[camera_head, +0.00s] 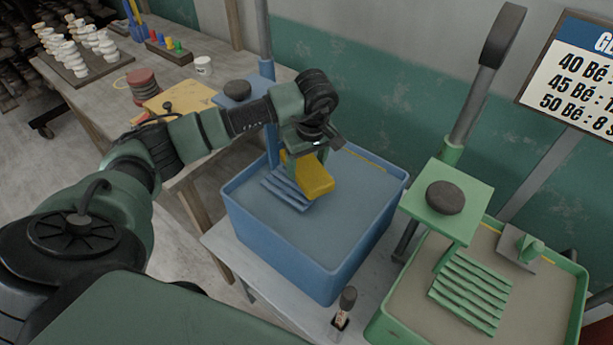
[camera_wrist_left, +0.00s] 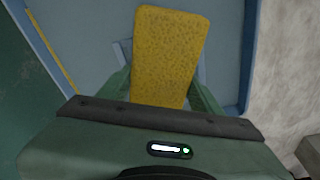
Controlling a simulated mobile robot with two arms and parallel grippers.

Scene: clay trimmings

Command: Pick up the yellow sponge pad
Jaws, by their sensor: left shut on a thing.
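The yellow sponge pad (camera_head: 314,178) is a flat rectangular block with a pitted face. My left gripper (camera_head: 297,166) is shut on it, above the blue tub (camera_head: 290,262). In the left wrist view the sponge pad (camera_wrist_left: 168,52) sticks out from between the two green fingers of the left gripper (camera_wrist_left: 162,88). The fingertips are partly hidden by the sponge pad and the gripper's body. I cannot tell whether the sponge pad touches the blue slatted rack (camera_head: 284,190) beside it. My right gripper is not in view.
A green tub (camera_head: 570,322) with a green slatted rack (camera_head: 472,290) stands at the right. A small dark-topped bottle (camera_head: 346,302) stands on the light table before the blue tub. A workbench (camera_head: 110,98) with cups and a yellow board (camera_head: 180,102) is at the back left.

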